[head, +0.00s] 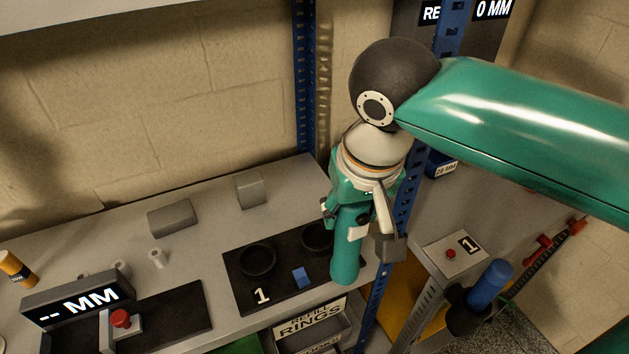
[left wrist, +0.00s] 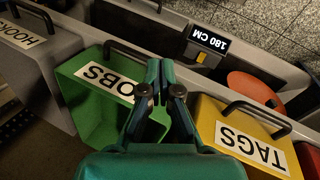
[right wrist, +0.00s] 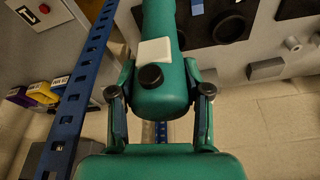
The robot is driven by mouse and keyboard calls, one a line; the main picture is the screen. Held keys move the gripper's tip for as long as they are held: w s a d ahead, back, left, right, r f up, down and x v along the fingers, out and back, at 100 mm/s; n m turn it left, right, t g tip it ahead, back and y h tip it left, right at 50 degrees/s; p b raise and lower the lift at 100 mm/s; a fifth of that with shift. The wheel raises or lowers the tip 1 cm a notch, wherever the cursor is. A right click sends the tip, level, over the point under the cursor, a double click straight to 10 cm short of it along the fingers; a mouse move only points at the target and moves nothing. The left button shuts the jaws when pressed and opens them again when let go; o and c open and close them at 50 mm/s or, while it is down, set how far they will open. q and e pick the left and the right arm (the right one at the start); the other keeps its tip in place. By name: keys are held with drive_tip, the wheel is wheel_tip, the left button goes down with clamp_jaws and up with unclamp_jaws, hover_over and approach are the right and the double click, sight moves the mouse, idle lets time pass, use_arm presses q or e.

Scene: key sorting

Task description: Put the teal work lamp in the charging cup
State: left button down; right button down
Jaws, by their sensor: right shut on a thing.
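The teal work lamp (head: 345,262) is a teal cylinder with a pale patch and a black knob. My right gripper (head: 362,225) is shut on it, holding it upright. In the right wrist view the lamp (right wrist: 160,98) lies between the two fingers. In the head view its lower end overlaps the right end of a black mat. Two round black cups, one clear (head: 258,260) and one partly behind the lamp (head: 315,240), stand on that mat. I cannot tell which cup is the charging cup. My left gripper (left wrist: 160,70) is shut and empty over bins.
A blue shelf post (head: 372,310) stands close right of the lamp. A blue cylinder (head: 490,285) stands in a black holder at right, near a red button (head: 451,254). Green (left wrist: 100,125) and yellow (left wrist: 215,130) bins lie below my left gripper. Grey blocks (head: 172,217) sit behind the mat.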

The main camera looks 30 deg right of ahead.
drive_tip(key=w+f+p, duration=0.2)
drive_tip(key=w+f, duration=0.1)
drive_tip(key=w, duration=0.7)
drive_tip(key=shift+w+d+f, duration=0.25)
drive_tip(key=shift+w, duration=0.15)
drive_tip(key=shift+f, duration=0.15)
drive_tip(key=c, duration=0.5)
unclamp_jaws()
